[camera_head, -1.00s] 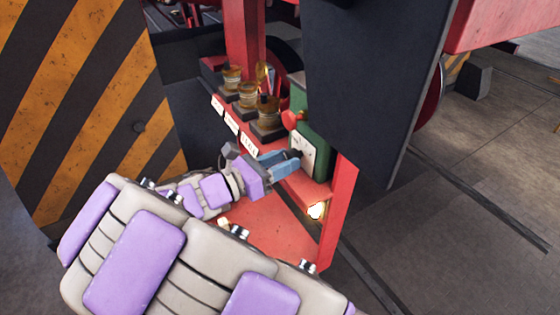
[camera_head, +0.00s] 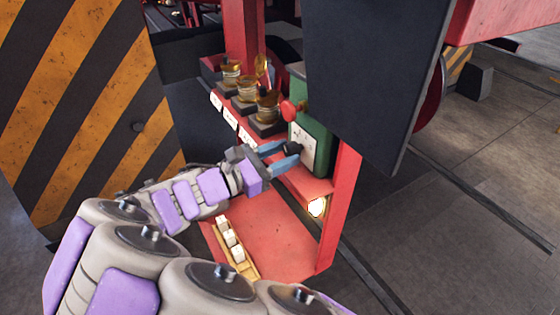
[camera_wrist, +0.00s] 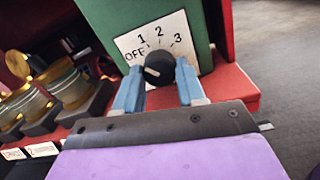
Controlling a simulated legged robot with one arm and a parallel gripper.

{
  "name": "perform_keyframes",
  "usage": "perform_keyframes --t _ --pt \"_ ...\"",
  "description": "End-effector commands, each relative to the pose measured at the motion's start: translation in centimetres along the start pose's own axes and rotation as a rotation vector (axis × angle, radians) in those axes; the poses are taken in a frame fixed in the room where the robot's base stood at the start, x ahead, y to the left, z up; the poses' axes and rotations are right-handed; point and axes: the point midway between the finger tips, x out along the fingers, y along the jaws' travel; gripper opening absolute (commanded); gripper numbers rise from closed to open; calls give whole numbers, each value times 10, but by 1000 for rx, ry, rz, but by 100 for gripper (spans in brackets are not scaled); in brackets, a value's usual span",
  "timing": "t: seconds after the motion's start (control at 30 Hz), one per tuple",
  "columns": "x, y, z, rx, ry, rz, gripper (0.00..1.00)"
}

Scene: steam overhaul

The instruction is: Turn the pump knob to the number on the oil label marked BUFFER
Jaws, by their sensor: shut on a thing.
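The black pump knob (camera_wrist: 158,68) sits on a white dial plate (camera_wrist: 165,36) marked OFF, 1, 2 and 3, on the front of a green pump box (camera_head: 318,145). A white line on the knob's face points left, toward the OFF side. My gripper (camera_head: 290,154) is shut on the knob, one blue finger on each side, also seen in the wrist view (camera_wrist: 158,85). Several oil jars (camera_head: 267,106) stand on the shelf left of the box, with white labels (camera_head: 230,117) below them. The label writing is too small to read.
A red knob or cap (camera_head: 289,110) sticks out from the pump box. A dark panel (camera_head: 370,80) hangs at the right. A striped plate (camera_head: 80,110) stands at the left. A lit lamp (camera_head: 317,206) and a tray of white pieces (camera_head: 232,240) are below.

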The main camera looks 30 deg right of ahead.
Motion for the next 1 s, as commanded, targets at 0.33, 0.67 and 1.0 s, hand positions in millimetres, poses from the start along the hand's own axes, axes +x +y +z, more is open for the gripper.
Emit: perform_keyframes --t 0.33,0.67,1.0 --pt "0 0 -4 336 -10 2 9" --pt "0 0 -4 643 -22 -3 9" --pt "-1 1 -3 899 -29 -3 9"
